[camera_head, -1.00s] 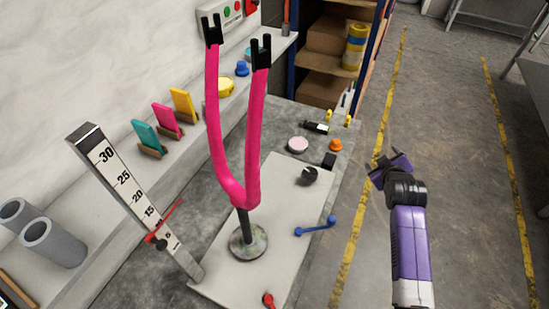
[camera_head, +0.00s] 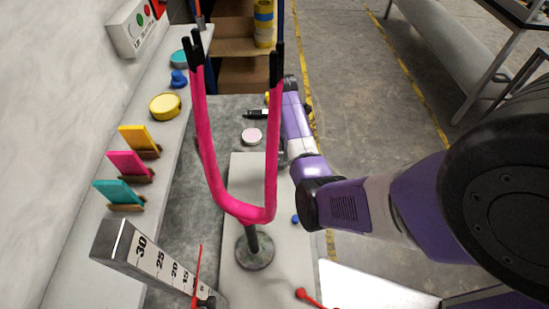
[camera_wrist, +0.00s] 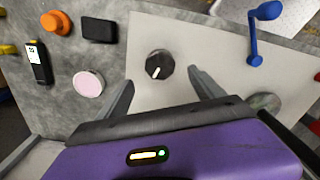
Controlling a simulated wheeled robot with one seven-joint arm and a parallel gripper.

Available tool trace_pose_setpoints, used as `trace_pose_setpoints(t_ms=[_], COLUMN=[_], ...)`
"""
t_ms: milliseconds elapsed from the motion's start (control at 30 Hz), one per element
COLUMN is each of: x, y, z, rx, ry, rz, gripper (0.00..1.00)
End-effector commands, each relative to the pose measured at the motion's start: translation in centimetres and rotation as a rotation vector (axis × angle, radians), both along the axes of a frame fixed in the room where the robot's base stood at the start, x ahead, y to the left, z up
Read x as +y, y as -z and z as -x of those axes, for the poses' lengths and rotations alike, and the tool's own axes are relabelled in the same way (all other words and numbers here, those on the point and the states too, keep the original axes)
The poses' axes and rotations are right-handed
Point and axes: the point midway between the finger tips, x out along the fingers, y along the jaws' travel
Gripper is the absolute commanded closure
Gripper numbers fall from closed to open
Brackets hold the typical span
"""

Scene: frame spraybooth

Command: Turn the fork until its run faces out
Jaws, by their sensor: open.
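The fork (camera_head: 238,208) is bright pink with two upright prongs and black tips, on a dark stem in a round base (camera_head: 255,250). The base stands on a pale board; its edge also shows in the wrist view (camera_wrist: 265,103). A black knob (camera_wrist: 160,64) with a white mark sits on the board. My gripper (camera_wrist: 164,98) is open and empty, its two fingers on either side below the knob in the wrist view. In the head view my arm is to the right of the fork, and the fingers are hidden. I cannot tell which side of the fork bears a run.
A blue crank (camera_wrist: 256,32) and red lever (camera_head: 312,298) are on the board. A pink-white disc (camera_wrist: 88,84), an orange knob (camera_wrist: 56,23) and a black block (camera_wrist: 99,29) lie beyond it. A ruler post (camera_head: 150,255) stands left. Coloured cards line the shelf.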

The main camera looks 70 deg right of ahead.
Motion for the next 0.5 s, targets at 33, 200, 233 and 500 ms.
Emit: trace_pose_setpoints(t_ms=[33, 200, 233, 500], x=[0.1, 0.1, 0.1, 0.1], y=[0.0, 1.3, 1.7, 5.8], z=[0.0, 0.0, 0.0, 0.0], rx=[0.001, 0.002, 0.003, 0.001], ry=[-0.015, -0.032, -0.031, -0.029], rz=[-0.003, -0.004, -0.004, -0.004], gripper=[0.23, 0.23, 0.23, 0.23])
